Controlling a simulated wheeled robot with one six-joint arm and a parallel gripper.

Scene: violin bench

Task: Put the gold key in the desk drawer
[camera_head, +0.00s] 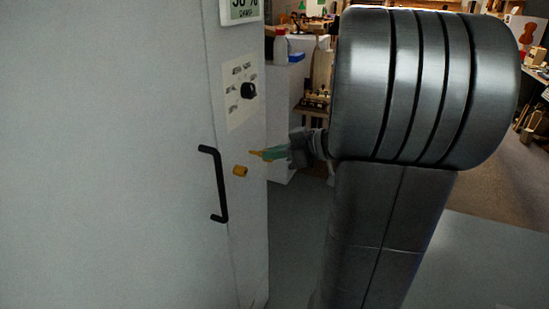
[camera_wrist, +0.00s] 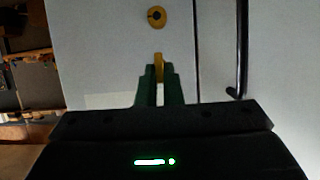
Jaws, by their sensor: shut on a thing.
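The gold key (camera_wrist: 158,62) sticks out from between the fingertips of my gripper (camera_wrist: 158,88) in the wrist view. The gripper is shut on it. In the head view my gripper (camera_head: 275,153) is beside the pale cabinet, and the key (camera_head: 255,153) shows as a small yellow tip pointing left. A round gold lock (camera_wrist: 156,16) with a dark keyhole is on the cabinet face, straight ahead of the key tip and apart from it. The lock (camera_head: 240,171) also shows in the head view, just left of the key. No desk drawer can be made out.
The cabinet door (camera_head: 110,160) fills the left and has a black handle (camera_head: 218,184). Cluttered benches stand behind. Open floor (camera_head: 490,260) is at the lower right.

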